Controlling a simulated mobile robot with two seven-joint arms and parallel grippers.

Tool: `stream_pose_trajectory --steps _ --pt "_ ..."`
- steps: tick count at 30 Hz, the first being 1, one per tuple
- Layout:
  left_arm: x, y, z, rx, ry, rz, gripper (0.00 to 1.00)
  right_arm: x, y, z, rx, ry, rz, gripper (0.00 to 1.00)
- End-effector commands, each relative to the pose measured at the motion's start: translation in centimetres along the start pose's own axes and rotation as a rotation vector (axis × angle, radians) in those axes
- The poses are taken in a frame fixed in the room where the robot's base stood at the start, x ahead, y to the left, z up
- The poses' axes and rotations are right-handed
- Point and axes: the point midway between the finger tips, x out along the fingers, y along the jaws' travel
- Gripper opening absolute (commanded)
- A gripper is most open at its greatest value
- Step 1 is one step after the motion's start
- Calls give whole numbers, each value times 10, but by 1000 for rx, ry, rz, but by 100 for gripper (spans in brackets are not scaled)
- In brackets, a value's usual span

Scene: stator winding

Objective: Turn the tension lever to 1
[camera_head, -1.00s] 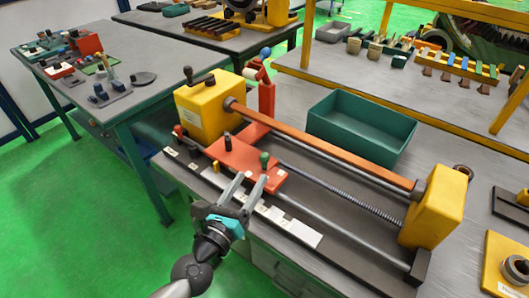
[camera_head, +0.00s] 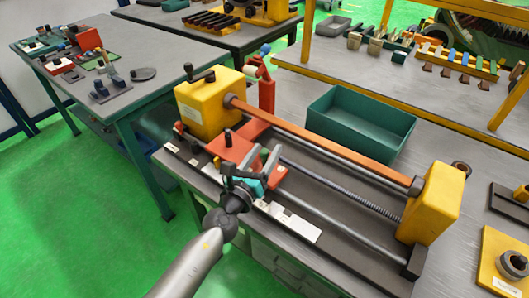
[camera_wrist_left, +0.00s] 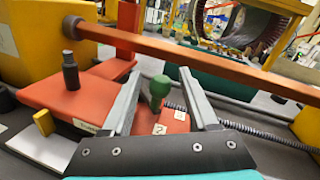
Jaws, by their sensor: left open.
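The tension lever shows in the left wrist view as a green knob (camera_wrist_left: 158,88) on a short stem, standing on the orange-red carriage (camera_wrist_left: 75,92). Small white labels lie by its foot; one reads 2. The carriage (camera_head: 230,147) also shows in the head view, on the winding machine's rails. My left gripper (camera_wrist_left: 159,75) is open, with one finger on each side of the knob and gaps visible between. In the head view my left gripper (camera_head: 262,162) is over the carriage's front right part and mostly hides the lever. My right gripper is not in view.
A dark upright knob (camera_wrist_left: 70,72) stands on the carriage left of the lever. An orange bar (camera_head: 315,140) runs above the carriage between two yellow end blocks (camera_head: 435,205). A green bin (camera_head: 360,125) stands behind the machine. Free floor lies at the left front.

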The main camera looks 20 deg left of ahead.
Motion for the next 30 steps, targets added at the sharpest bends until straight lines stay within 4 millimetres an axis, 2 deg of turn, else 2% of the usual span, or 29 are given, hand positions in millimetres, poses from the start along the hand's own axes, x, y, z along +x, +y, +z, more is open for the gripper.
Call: stream_pose_trajectory --steps 2,17,30 --pt "0 0 0 0 0 0 56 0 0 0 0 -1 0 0" --pt "0 0 0 0 0 0 0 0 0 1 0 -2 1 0" --pt "-1 1 0 1 3 -7 0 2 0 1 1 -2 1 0"
